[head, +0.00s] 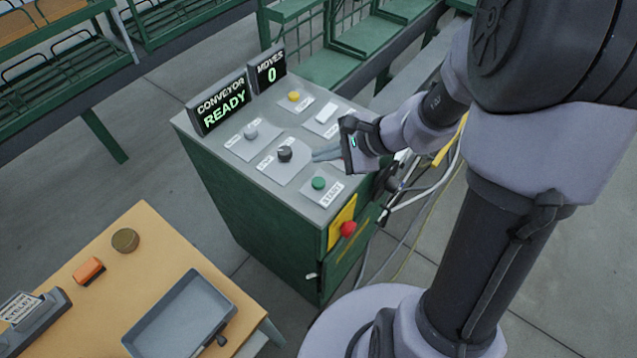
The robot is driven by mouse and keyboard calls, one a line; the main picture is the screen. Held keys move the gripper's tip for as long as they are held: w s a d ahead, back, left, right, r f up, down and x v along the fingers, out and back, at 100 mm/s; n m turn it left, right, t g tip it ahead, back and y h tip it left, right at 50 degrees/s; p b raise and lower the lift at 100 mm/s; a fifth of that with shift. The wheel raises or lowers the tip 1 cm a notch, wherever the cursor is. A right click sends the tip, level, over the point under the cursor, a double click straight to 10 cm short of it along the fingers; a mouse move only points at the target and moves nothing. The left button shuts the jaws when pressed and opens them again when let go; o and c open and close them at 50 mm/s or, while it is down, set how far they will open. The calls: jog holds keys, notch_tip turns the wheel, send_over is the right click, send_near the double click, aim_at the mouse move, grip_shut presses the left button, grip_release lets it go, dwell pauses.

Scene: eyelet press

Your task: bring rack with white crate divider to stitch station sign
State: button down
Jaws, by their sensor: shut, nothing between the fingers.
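My gripper (328,155) is shut and empty. It is above the top panel of a green control cabinet (263,235), close to a black rotary knob (285,153); I cannot tell whether it touches the knob. A green button (319,183) sits on the panel by a START label. One display (223,106) reads CONVEYOR READY, the other (268,70) reads MOVES 0. No white crate divider or stitch station sign can be made out.
A red stop button (347,229) is on the cabinet's side. Cables (415,195) run behind it. A wooden table (90,240) with a grey tray (182,312), an orange block (89,271) and a round tin (125,240) is at lower left. Green racks (60,85) stand behind.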

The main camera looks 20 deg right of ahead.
aim_at(323, 183)
notch_tip(323, 183, down, 6)
jog(key=b, duration=0.4)
jog(key=shift+r, duration=0.1)
dwell(1.6)
jog(key=shift+f+b, duration=0.4)
jog(key=shift+b, duration=0.4)
